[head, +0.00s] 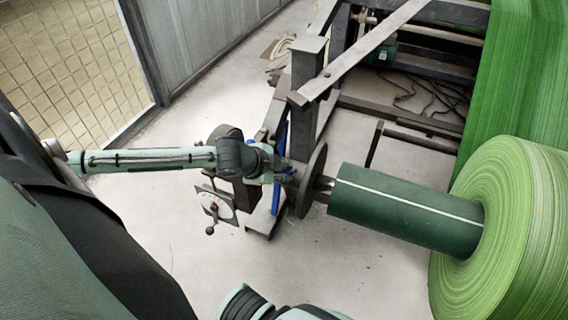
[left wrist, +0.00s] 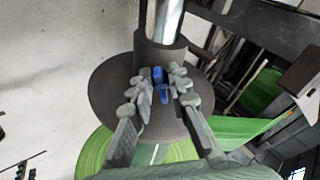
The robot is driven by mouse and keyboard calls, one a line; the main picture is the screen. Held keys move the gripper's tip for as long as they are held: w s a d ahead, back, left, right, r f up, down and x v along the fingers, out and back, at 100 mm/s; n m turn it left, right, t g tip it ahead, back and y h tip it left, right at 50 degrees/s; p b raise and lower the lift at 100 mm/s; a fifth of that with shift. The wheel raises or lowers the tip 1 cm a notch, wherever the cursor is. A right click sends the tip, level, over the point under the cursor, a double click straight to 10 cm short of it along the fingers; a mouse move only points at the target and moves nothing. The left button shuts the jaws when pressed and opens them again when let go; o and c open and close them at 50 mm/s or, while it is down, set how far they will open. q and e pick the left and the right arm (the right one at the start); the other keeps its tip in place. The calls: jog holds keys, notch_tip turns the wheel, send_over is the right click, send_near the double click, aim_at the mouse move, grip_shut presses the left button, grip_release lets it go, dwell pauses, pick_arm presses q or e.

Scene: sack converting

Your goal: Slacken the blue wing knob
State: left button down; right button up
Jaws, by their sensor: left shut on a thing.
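The blue wing knob (left wrist: 159,77) sits on a dark collar (left wrist: 157,53) in front of a round dark disc (left wrist: 108,92). My left gripper (left wrist: 160,86) has its two fingers on either side of the knob and is shut on it. In the head view my left gripper (head: 285,172) reaches in from the left to the near side of the disc (head: 314,180), and the knob itself is hidden or too small to make out there. My right gripper is out of view.
A dark green core tube (head: 400,207) runs right from the disc to a large green roll (head: 500,235). A steel stand (head: 305,90) rises behind my left gripper. A dial plate with a crank (head: 215,205) is below my left arm. Floor in front is clear.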

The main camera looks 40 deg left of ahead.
pick_arm(q)
jog(key=n, duration=0.4)
jog(key=n+y, duration=0.1)
jog(key=shift+s+d+f+n+t, duration=0.15)
jog(key=shift+d+n+t, duration=0.1)
jog(key=shift+n+t, duration=0.15)
jog(key=shift+d+n+y, duration=0.15)
jog(key=shift+n+y, duration=0.3)
jog(key=shift+n, duration=2)
jog(key=shift+d+n+y, duration=0.2)
jog(key=shift+n+y, duration=0.3)
jog(key=shift+n, duration=1.9)
jog(key=shift+d+n+y, duration=0.15)
jog(key=shift+n+y, duration=0.3)
jog(key=shift+n, duration=2)
jog(key=c, duration=1.5)
grip_release()
